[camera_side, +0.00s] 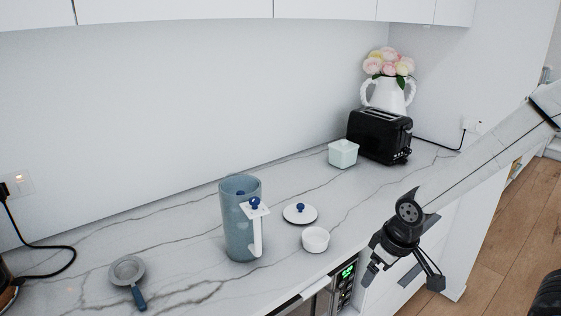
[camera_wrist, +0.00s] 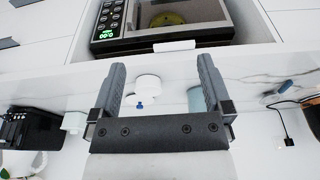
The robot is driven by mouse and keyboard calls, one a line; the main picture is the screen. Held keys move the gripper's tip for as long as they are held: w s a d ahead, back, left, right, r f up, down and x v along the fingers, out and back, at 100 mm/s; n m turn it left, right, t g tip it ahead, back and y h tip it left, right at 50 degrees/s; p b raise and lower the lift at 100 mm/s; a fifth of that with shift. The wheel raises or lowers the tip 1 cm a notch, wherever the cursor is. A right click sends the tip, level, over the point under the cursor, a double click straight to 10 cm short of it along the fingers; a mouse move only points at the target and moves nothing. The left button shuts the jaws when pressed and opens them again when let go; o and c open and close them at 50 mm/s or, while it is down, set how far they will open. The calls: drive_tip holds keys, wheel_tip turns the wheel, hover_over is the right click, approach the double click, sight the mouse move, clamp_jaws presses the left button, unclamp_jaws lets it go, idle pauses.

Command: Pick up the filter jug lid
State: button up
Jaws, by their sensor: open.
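The filter jug lid (camera_side: 299,215) is a white disc with a blue knob, lying flat on the counter right of the jug. In the wrist view the lid's blue knob (camera_wrist: 140,105) shows between my fingers, with the disc partly hidden by the gripper body. The grey-blue filter jug (camera_side: 238,232) stands upright, with a white handle and a blue knob at its top; it is partly hidden by a finger in the wrist view (camera_wrist: 195,98). My gripper (camera_side: 403,280) is open and empty, out right of the lid at the counter's front side; both fingers show in the wrist view (camera_wrist: 161,68).
A small white bowl (camera_side: 315,239) stands just in front of the lid. A black toaster (camera_side: 379,136), pale green pot (camera_side: 343,153) and flower vase (camera_side: 387,96) stand at the back right. A strainer (camera_side: 127,271) lies at left. A microwave (camera_side: 345,279) sits below the counter.

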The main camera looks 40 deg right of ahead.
drive_tip(key=shift+c, duration=1.4)
drive_tip(key=t, duration=0.2)
approach(301, 205)
drive_tip(key=shift+x, duration=0.9)
drive_tip(key=shift+w, duration=0.1)
drive_tip(key=shift+x, duration=1.25)
